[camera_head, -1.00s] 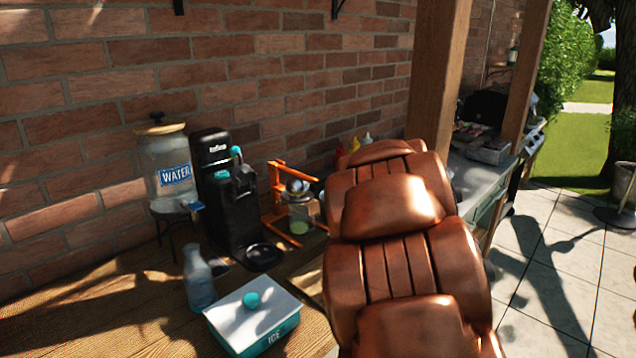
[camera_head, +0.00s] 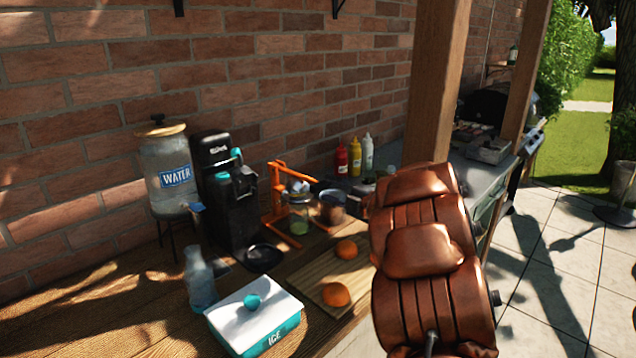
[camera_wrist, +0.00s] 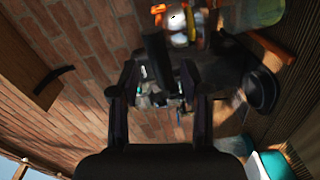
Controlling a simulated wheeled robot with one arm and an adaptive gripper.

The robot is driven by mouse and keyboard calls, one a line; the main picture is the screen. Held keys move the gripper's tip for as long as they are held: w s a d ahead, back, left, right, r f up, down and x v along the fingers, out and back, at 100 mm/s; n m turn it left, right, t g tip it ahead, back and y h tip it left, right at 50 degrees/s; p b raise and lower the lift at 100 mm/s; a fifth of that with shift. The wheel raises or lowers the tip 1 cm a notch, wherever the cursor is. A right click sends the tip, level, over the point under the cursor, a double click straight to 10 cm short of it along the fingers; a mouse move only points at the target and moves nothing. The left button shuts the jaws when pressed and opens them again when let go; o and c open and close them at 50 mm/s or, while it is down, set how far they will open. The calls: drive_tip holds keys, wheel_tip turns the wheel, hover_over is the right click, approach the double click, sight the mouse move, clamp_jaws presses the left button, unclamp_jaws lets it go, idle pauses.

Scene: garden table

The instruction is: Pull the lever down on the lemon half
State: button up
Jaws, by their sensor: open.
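The orange lever press (camera_head: 279,190) stands on the wooden counter beside the black drink machine. Its orange lever (camera_head: 298,173) sticks out to the right, sloping slightly down. A glass jar (camera_head: 298,216) with something green in it stands at the press. I cannot make out a lemon half. In the wrist view, orange and white parts that look like the press (camera_wrist: 178,22) are at the top edge. My gripper (camera_wrist: 158,78) has its two fingers apart with nothing clearly between them. In the head view my arm hides it or it cannot be told apart.
A black drink machine (camera_head: 215,180), a water dispenser (camera_head: 165,165), a glass bottle (camera_head: 199,280) and an ice box (camera_head: 254,312) stand left. A cutting board (camera_head: 318,279) bears two oranges (camera_head: 335,294). Sauce bottles (camera_head: 355,157) stand by the brick wall. A wooden post (camera_head: 436,85) rises behind my arm.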

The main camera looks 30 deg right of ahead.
sight(325, 186)
drive_tip(key=p+x, duration=0.1)
drive_tip(key=x, duration=0.2)
drive_tip(key=shift+w+a+r, duration=0.1)
drive_tip(key=shift+w+a, duration=0.05)
drive_tip(key=shift+w, duration=0.25)
drive_tip(key=shift+x, duration=0.8)
drive_tip(key=shift+c, duration=0.4)
clamp_jaws()
